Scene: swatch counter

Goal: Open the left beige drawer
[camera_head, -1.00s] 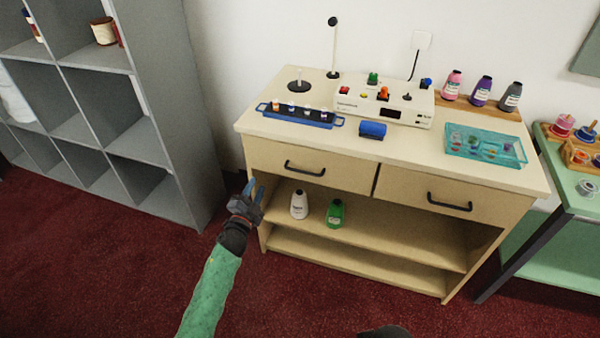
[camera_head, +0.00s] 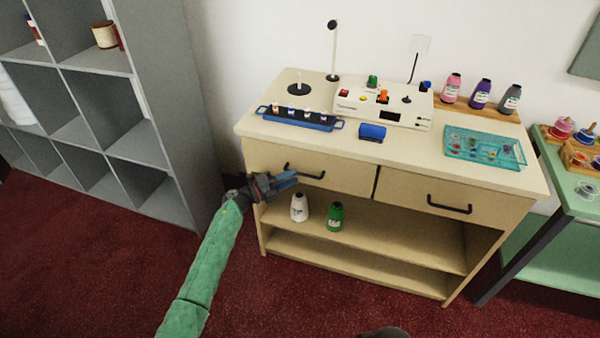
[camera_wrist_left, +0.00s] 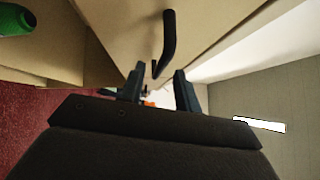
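The left beige drawer (camera_head: 345,178) is closed, flush with the counter front. Its black bar handle (camera_head: 312,174) is partly covered by my left gripper in the head view. My left gripper (camera_head: 294,179) is at the left end of this handle, with its fingers pointing right. In the left wrist view, the two dark fingers (camera_wrist_left: 159,74) are apart, and the handle (camera_wrist_left: 169,40) shows between and beyond their tips. I cannot tell whether they touch it. My right gripper is not in view.
The right drawer (camera_head: 455,196) is closed. A white bottle (camera_head: 299,208) and a green bottle (camera_head: 335,216) stand on the open shelf below. A blue rack (camera_head: 300,118), a white device (camera_head: 380,105) and a teal tray (camera_head: 484,148) are on top. Grey shelving (camera_head: 170,100) stands left.

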